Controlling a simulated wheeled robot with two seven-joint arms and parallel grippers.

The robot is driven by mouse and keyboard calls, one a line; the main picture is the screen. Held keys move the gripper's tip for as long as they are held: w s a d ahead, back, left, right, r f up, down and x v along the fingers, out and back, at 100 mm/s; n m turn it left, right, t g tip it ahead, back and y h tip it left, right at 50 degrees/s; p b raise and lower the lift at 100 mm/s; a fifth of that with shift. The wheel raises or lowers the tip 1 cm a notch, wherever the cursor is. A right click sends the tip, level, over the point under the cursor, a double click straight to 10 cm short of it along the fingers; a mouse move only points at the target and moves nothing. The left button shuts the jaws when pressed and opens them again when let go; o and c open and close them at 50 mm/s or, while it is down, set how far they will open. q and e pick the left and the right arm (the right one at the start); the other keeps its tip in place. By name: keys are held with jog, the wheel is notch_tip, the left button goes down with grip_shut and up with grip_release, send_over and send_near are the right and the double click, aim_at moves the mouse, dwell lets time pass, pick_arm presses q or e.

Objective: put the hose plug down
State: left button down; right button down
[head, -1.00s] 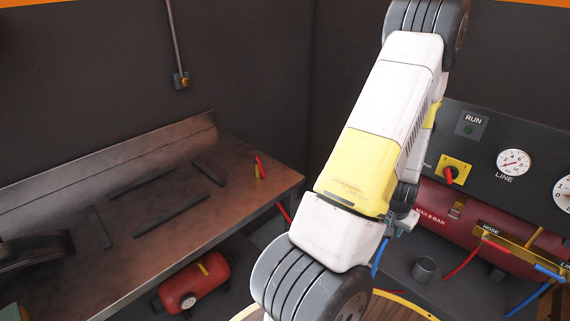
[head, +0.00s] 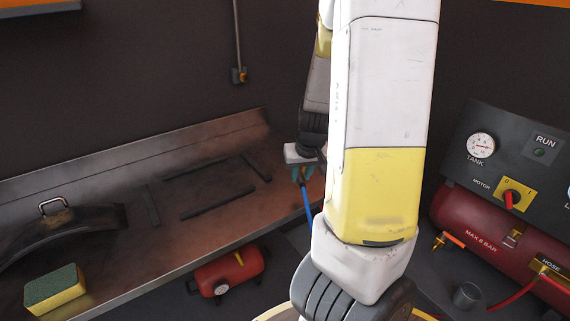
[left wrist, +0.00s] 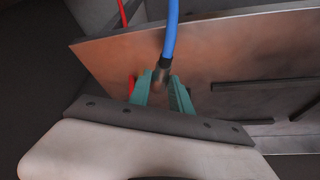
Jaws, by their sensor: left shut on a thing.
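My left gripper (head: 302,173) is shut on the hose plug at the right end of the steel bench (head: 231,211). In the left wrist view its teal fingers (left wrist: 164,88) grip the dark plug (left wrist: 162,72), with the blue hose (left wrist: 170,34) running up from it. In the head view the blue hose (head: 308,203) hangs down from the gripper and passes behind my arm. The plug appears over or close to the bench top near its edge; I cannot tell whether it touches. My right gripper is out of view.
Dark strips (head: 218,201) mark a clear area on the bench. A sponge (head: 55,289) and a dark curved fender-like part (head: 70,229) lie to the left. A red tank (head: 229,273) sits below. The compressor panel (head: 500,150) stands at the right.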

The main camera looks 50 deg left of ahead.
pick_arm(q)
jog(key=s+a+r+n+g, duration=0.1)
jog(key=s+a+n, duration=0.1)
jog(key=s, duration=0.5)
jog(key=s+a+n+g, duration=0.1)
jog(key=s+a+n, duration=0.2)
jog(key=s, duration=0.5)
jog(key=w+a, duration=0.1)
jog(key=a, duration=0.4)
jog(key=w+a, duration=0.2)
jog(key=a, duration=0.3)
jog(key=w+a+f, duration=0.1)
jog(key=a, duration=0.4)
jog(key=shift+w+a, duration=0.1)
jog(key=shift+w, duration=0.05)
jog(key=shift+f, duration=1.8)
jog(key=shift+f, duration=0.6)
jog(key=c, duration=1.2)
grip_release()
